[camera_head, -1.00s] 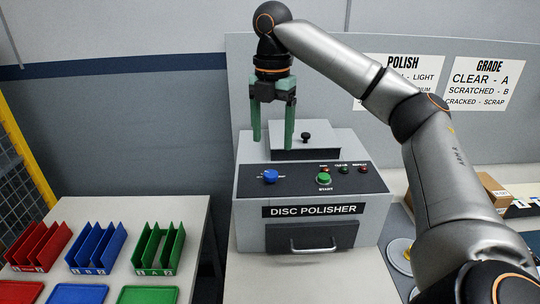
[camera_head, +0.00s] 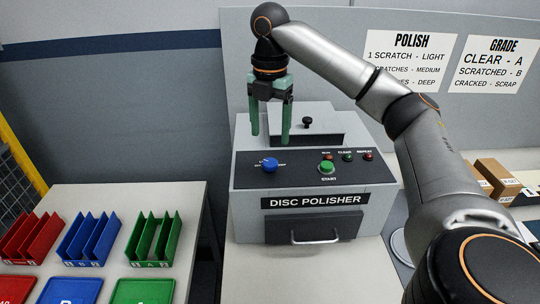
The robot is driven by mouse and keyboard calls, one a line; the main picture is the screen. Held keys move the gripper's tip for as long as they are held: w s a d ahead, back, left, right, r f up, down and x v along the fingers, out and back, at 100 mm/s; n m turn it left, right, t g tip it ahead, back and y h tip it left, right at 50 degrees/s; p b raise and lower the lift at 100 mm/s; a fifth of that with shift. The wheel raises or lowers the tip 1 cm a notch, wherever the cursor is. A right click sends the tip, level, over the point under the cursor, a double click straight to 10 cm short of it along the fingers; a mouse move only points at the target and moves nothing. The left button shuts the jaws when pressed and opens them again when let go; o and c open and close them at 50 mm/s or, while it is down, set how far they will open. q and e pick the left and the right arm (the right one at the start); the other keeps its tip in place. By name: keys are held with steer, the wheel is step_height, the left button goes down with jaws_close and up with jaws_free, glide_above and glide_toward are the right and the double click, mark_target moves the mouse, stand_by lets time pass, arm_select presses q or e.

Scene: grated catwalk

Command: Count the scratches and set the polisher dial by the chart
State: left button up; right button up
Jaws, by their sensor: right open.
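The disc polisher (camera_head: 250,203) is a grey box with a sloped black panel, a closed front drawer with a handle, and a lid with a black knob on top. Its blue dial (camera_head: 270,165) sits at the left of the panel and the green start button (camera_head: 327,168) at the middle. My right gripper (camera_head: 270,138) points down with green fingers apart and empty, above and behind the dial. No disc shows clearly enough to count scratches. My left gripper is out of view.
A GRADE chart (camera_head: 491,65) hangs at the right. Red (camera_head: 31,237), blue (camera_head: 88,238) and green (camera_head: 153,238) slotted racks stand on the left table, with coloured trays in front. Cardboard boxes (camera_head: 497,178) stand at the right. My right arm spans the right side.

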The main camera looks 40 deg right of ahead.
mark_target(270, 161)
steer(key=shift+f, duration=3.85)
jaws_close()
